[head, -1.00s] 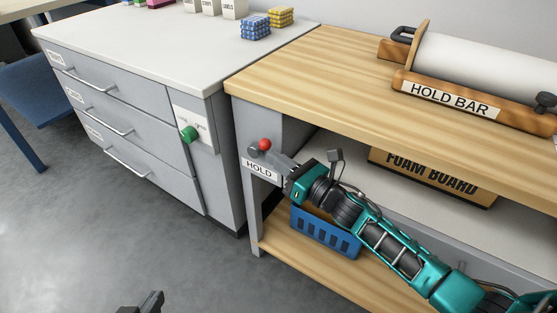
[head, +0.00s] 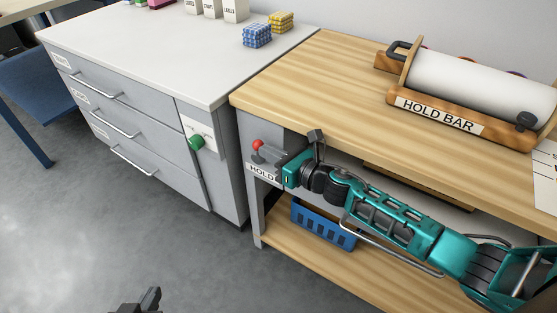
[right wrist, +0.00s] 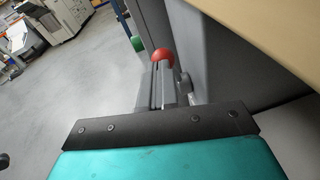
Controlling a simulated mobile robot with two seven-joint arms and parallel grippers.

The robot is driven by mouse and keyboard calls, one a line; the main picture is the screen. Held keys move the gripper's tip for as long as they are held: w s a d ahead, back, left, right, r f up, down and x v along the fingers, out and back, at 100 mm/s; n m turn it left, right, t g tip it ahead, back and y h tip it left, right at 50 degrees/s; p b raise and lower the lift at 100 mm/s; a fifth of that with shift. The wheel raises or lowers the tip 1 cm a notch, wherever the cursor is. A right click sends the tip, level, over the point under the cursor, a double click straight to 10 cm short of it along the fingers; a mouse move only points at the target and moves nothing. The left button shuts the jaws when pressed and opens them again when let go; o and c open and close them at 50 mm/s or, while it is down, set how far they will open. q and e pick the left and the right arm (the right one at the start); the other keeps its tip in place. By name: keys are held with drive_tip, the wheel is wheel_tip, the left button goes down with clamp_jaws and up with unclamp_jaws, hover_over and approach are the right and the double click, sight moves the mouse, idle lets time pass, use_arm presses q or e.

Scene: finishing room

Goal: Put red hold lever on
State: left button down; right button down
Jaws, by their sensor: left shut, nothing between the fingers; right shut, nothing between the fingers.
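The red hold lever has a red ball knob (head: 257,145) on a short stem at the left front end of the wooden-topped bench, above a HOLD label (head: 261,174). The stem looks near upright in the head view. My right gripper (head: 270,162) is shut and empty, right beside the lever. In the right wrist view the red knob (right wrist: 163,55) shows just beyond the shut fingertips (right wrist: 165,78); I cannot tell whether they touch. A grey knob-like part (right wrist: 185,83) is just right of the fingers. My left gripper (head: 148,300) is shut and empty, low over the floor.
A grey drawer cabinet (head: 150,120) with a green knob (head: 196,142) stands left of the bench. A HOLD BAR roll holder (head: 440,112) sits on the bench top (head: 310,85). A blue basket (head: 322,226) is on the lower shelf.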

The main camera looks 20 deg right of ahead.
drive_tip(key=shift+w+a+r+p, duration=0.45)
drive_tip(key=shift+w+r+p, duration=0.15)
drive_tip(key=shift+p, duration=0.25)
use_arm(q)
drive_tip(key=shift+w+r, duration=0.25)
drive_tip(key=shift+r, duration=0.5)
drive_tip(key=shift+w+r, duration=0.2)
drive_tip(key=shift+r, duration=0.5)
use_arm(e)
drive_tip(key=shift+w+a+r, duration=0.3)
drive_tip(key=shift+w+a, duration=0.35)
drive_tip(key=shift+w, duration=0.2)
drive_tip(key=s, duration=0.1)
use_arm(q)
drive_tip(key=shift+s+r+p, duration=0.15)
drive_tip(key=shift+r+p, duration=0.1)
drive_tip(key=shift+p, duration=0.1)
use_arm(e)
approach(257, 142)
drive_tip(key=shift+s+d+r, duration=0.2)
drive_tip(key=shift+s+r, duration=0.05)
drive_tip(key=shift+s, duration=0.3)
drive_tip(key=shift+s+d+r, duration=0.2)
drive_tip(key=shift+s+r, duration=0.05)
drive_tip(key=shift+s, duration=0.35)
drive_tip(key=shift+s+d+r, duration=0.2)
drive_tip(key=shift+s+r, duration=0.05)
drive_tip(key=shift+s, duration=0.3)
